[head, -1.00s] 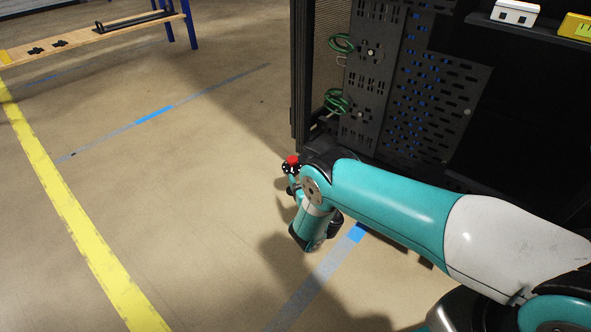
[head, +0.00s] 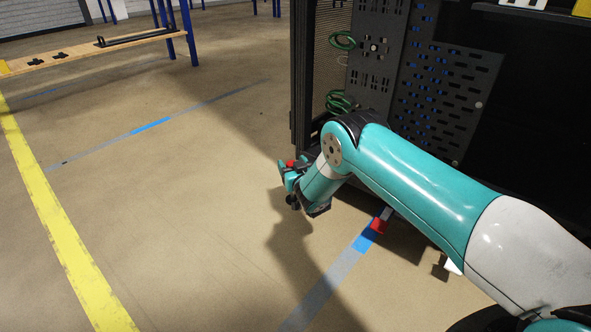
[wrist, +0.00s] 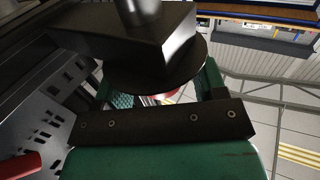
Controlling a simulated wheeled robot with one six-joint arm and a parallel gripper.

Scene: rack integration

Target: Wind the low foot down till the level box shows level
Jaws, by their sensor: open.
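My gripper (head: 288,180) is in front of the lower left corner of the dark rack (head: 322,75). In the wrist view my gripper (wrist: 165,92) has its two green-sided jaws apart, with a dark round disc (wrist: 190,80) showing before and between them. A dark block and a short grey stem (wrist: 138,12) stand over the disc; I cannot tell if this is the foot. A bit of red shows behind the disc. I cannot tell whether the jaws touch anything. The low foot is not clear in the head view, and no level reading can be made out.
A small red piece (head: 378,226) shows by blue floor tape at the rack's base. Green cables (head: 338,100) hang on the rack's side. A wooden bench (head: 75,55) stands back left. The floor left of the rack, around a yellow stripe (head: 55,215), is clear.

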